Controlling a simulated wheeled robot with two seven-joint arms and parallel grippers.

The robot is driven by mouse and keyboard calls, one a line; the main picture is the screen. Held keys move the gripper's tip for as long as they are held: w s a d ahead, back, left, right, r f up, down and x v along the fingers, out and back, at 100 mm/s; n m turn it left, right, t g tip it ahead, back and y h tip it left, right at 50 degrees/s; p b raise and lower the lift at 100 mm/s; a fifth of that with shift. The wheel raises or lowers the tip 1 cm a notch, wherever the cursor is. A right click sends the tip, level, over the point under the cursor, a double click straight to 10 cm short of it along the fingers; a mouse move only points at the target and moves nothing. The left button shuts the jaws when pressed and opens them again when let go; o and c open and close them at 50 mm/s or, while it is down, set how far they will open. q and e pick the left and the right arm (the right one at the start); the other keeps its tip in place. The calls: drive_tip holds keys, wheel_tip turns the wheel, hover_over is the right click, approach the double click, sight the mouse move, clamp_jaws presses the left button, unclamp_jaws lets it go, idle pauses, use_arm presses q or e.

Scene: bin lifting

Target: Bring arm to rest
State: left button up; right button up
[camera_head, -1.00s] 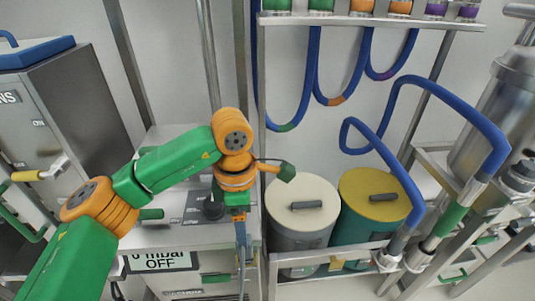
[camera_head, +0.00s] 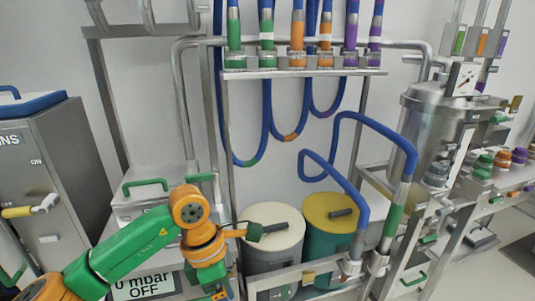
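My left arm, green with orange joints, comes in from the lower left. Its wrist hangs down in front of the grey cabinet, left of the bins. My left gripper (camera_head: 218,294) is cut off by the bottom edge, so its fingers are hidden. A bin with a cream lid (camera_head: 278,213) and a green bin with a yellow lid (camera_head: 319,207) stand side by side behind a metal rail (camera_head: 305,268). Each lid has a dark handle. The wrist is apart from the yellow-lidded bin. My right gripper is not in view.
A metal rack (camera_head: 300,73) with coloured hose fittings stands behind the bins, blue hoses (camera_head: 286,136) looping below it. A steel vessel (camera_head: 429,130) and pipe frame stand at the right. A grey cabinet (camera_head: 55,150) stands at the left. Some floor (camera_head: 470,268) is clear at lower right.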

use_arm(q)
drive_tip(key=w+d+n+t+h, duration=0.2)
drive_tip(key=w+d+n+h, duration=0.2)
drive_tip(key=d+n+h, duration=1)
drive_tip(key=w+a+f+n+t+y, duration=0.35)
drive_tip(key=a+f+n+t, duration=0.25)
drive_tip(key=f+n, duration=0.4)
drive_tip(key=w+a+f+n+t+y, duration=0.2)
drive_tip(key=a+f+n+t+y, duration=0.2)
drive_tip(key=a+f+n+t, duration=0.45)
drive_tip(key=s+a+f+n+g+y, duration=0.3)
drive_tip(key=s+a+f+n+g, duration=0.15)
drive_tip(key=s+f, duration=0.45)
drive_tip(key=s+a+f+n+g+y, duration=0.35)
drive_tip(key=s+f+n, duration=0.3)
drive_tip(key=f, duration=0.45)
drive_tip(key=s+a+f+n+g+y, duration=0.1)
drive_tip(key=s+f+n+g, duration=0.1)
drive_tip(key=s, duration=0.9)
drive_tip(key=s+a+f+n+g+y, duration=0.1)
drive_tip(key=s+f+g, duration=0.3)
drive_tip(key=s, duration=0.7)
drive_tip(key=shift+s+a+f+n, duration=0.3)
drive_tip(key=shift+a+f+n, duration=0.1)
drive_tip(key=shift+a+n, duration=0.35)
